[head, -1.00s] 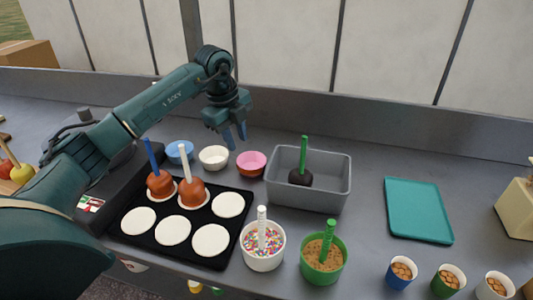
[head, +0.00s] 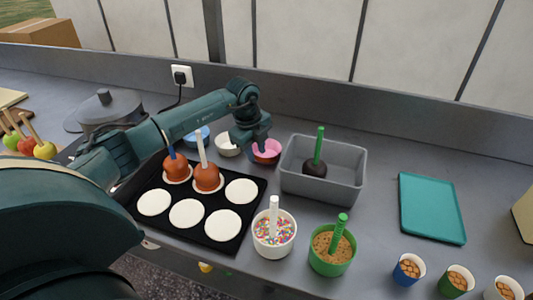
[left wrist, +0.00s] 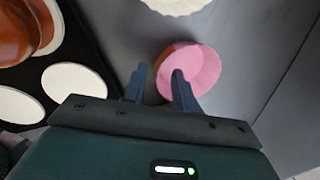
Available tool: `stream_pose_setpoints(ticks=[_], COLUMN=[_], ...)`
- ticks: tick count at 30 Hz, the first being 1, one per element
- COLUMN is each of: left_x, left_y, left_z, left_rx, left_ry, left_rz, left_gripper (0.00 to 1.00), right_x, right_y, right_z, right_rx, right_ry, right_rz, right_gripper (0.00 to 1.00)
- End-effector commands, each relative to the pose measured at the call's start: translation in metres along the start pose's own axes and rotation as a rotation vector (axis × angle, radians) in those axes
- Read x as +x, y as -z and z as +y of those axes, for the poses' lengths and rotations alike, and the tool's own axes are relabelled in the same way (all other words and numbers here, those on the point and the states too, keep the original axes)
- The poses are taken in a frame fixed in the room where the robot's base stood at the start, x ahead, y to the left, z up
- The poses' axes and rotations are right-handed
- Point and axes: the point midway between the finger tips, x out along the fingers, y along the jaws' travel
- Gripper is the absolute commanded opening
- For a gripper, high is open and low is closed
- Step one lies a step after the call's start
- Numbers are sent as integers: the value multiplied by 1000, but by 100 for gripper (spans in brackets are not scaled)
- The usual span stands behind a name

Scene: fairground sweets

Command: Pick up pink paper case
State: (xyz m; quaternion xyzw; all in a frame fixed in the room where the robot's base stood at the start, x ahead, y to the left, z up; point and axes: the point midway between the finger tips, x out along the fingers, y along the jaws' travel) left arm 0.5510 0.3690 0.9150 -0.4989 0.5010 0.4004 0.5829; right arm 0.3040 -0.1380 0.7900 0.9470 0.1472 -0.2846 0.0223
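The pink paper case (head: 268,151) stands on the grey counter between the white case and the grey bin, partly hidden by my left gripper in the head view. My left gripper (head: 258,147) points down at it. In the left wrist view the pink case (left wrist: 198,68) lies just beyond the fingers, its left side darker. The two blue fingers (left wrist: 160,71) are apart with nothing held between them. One finger overlaps the case's near edge in the picture; I cannot tell whether it touches. My right gripper is not in view.
A white case (head: 228,146) and a blue case (head: 196,137) stand to the left. A grey bin (head: 322,187) holding a dark apple on a green stick is close on the right. A black tray (head: 239,238) with two caramel apples lies in front.

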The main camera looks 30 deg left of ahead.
Motion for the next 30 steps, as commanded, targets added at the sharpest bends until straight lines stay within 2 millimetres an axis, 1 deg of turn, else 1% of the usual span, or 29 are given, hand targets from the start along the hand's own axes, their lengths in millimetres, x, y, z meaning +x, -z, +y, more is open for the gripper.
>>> stream_pose_setpoints(ticks=[1,4,11,21,30], left_x=[6,14,15,15,15], left_y=[1,0,0,0,0], left_z=[0,0,-1,-1,-1], left_rx=[0,-1,0,0,0], left_ry=[-1,0,1,1,2], left_rz=[2,1,0,0,0], left_gripper=[28,28,28,1,0], right_x=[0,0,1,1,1], right_y=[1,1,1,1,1], right_z=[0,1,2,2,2], right_rx=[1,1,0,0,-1], right_ry=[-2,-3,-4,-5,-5], right_rz=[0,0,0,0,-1], right_gripper=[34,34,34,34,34])
